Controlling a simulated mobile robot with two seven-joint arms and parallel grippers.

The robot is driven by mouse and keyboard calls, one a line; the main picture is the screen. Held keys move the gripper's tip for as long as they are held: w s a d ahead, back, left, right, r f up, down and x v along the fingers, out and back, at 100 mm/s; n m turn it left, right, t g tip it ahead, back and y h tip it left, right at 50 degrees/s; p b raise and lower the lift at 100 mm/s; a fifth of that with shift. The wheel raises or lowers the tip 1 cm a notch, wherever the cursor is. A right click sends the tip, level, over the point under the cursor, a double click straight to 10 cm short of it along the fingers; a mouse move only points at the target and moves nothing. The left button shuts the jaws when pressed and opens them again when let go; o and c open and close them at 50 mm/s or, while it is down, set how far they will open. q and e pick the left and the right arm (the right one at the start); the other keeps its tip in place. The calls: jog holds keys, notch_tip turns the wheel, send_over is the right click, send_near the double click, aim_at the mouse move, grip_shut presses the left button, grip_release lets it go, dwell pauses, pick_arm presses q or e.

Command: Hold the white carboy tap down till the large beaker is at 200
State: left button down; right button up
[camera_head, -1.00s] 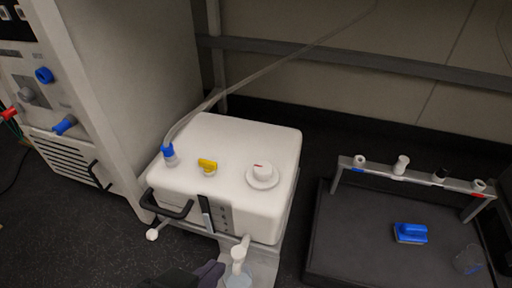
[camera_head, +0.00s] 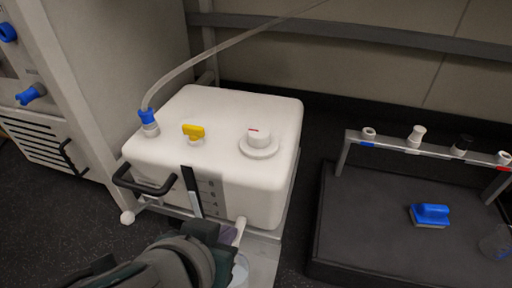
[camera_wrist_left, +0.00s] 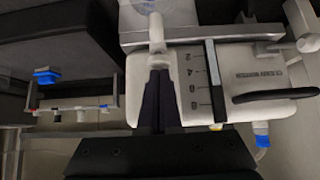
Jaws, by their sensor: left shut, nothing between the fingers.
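The white carboy (camera_head: 225,118) stands on a stand, with a level strip on its front. Its white tap (camera_head: 240,230) sticks out low at the front, and my left gripper partly hides it. In the left wrist view the tap (camera_wrist_left: 157,35) points away just beyond my fingertips. My left gripper (camera_head: 228,236) is shut and empty, its dark fingers (camera_wrist_left: 160,75) together at the tap; I cannot tell whether they touch it. The large clear beaker (camera_head: 240,270) is below the tap, mostly hidden by my arm; its marks and level are not readable.
A black handle (camera_head: 145,183) juts from the carboy's front left. A tube rises from its blue connector (camera_head: 148,117). A dark tray (camera_head: 340,235) at right holds a rack of caps (camera_head: 415,143), a blue brush-like item (camera_head: 430,214) and a clear beaker (camera_head: 496,243).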

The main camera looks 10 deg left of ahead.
jog(key=shift+w, duration=0.1)
pick_arm(q)
notch_tip(320, 180, down, 2)
jog(key=shift+f+b, duration=0.1)
jog(key=shift+b, duration=0.45)
jog(key=shift+s+a+f, duration=0.15)
jog(key=shift+s, duration=0.05)
jog(key=shift+w, duration=0.3)
pick_arm(e)
jog(key=shift+w+a+f, duration=0.15)
jog(key=shift+w+f, duration=0.2)
jog(key=shift+f, duration=0.15)
pick_arm(q)
jog(key=shift+a+f, duration=0.1)
jog(key=shift+s+d, duration=0.3)
jog(key=shift+s, duration=0.15)
jog(key=shift+w+a+r, duration=0.1)
jog(key=shift+w+r, duration=0.15)
jog(key=shift+w, duration=0.2)
pick_arm(e)
jog(key=shift+s, duration=0.35)
pick_arm(q)
jog(key=shift+s, duration=0.15)
pick_arm(e)
jog(key=shift+s+d, duration=0.1)
jog(key=shift+d, duration=0.1)
